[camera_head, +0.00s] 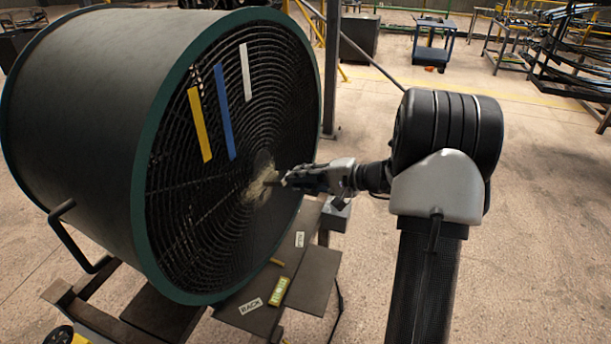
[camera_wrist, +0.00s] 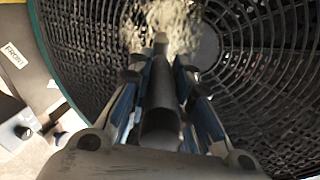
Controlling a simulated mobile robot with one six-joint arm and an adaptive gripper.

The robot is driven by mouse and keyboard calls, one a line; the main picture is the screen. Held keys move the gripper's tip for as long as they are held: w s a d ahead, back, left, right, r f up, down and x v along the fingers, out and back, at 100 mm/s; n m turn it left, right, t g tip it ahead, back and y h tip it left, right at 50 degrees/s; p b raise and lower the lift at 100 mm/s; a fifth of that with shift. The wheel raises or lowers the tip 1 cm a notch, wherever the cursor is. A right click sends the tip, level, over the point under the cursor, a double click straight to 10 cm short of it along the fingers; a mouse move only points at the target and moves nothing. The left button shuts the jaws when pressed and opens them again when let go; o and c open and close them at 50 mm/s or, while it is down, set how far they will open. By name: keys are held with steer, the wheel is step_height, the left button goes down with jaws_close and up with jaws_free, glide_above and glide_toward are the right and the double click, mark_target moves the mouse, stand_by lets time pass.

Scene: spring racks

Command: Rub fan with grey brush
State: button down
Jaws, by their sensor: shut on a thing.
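The fan (camera_head: 235,150) is a large dark drum with a green rim and a round wire grille, filling the left of the head view. The grille (camera_wrist: 265,75) also fills much of the wrist view. My gripper (camera_head: 290,180) is at the grille's middle, shut on the grey brush (camera_wrist: 160,105), whose grey handle runs forward between the fingers. A pale, dusty patch (camera_head: 258,185) lies at the hub, where the brush's tip is. The bristles are hard to make out, and I cannot tell whether they touch the grille.
Yellow, blue (camera_head: 224,112) and white strips hang on the upper grille. A dark stand with labelled plates (camera_head: 312,275) lies under the fan. A grey box (camera_head: 335,214) sits behind my gripper. Open concrete floor (camera_head: 545,220) lies to the right; racks (camera_head: 575,60) stand at the back right.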

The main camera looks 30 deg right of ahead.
steer(key=shift+s+a, duration=2.55)
steer(key=shift+a, duration=1.95)
steer(key=w+d+r, duration=0.1)
steer(key=w+d, duration=0.6)
steer(key=d, duration=0.5)
steer(key=shift+r, duration=0.15)
steer(key=shift+s+d, duration=0.1)
steer(key=shift+s+d, duration=0.5)
steer(key=shift+s, duration=0.35)
steer(key=shift+s+d, duration=0.45)
steer(key=shift+s, duration=0.4)
steer(key=shift+s+d, duration=0.5)
steer(key=shift+s, duration=0.45)
steer(key=shift+s+d, duration=0.35)
steer(key=shift+s, duration=0.25)
steer(key=shift+s+d, duration=0.35)
steer(key=shift+s, duration=0.25)
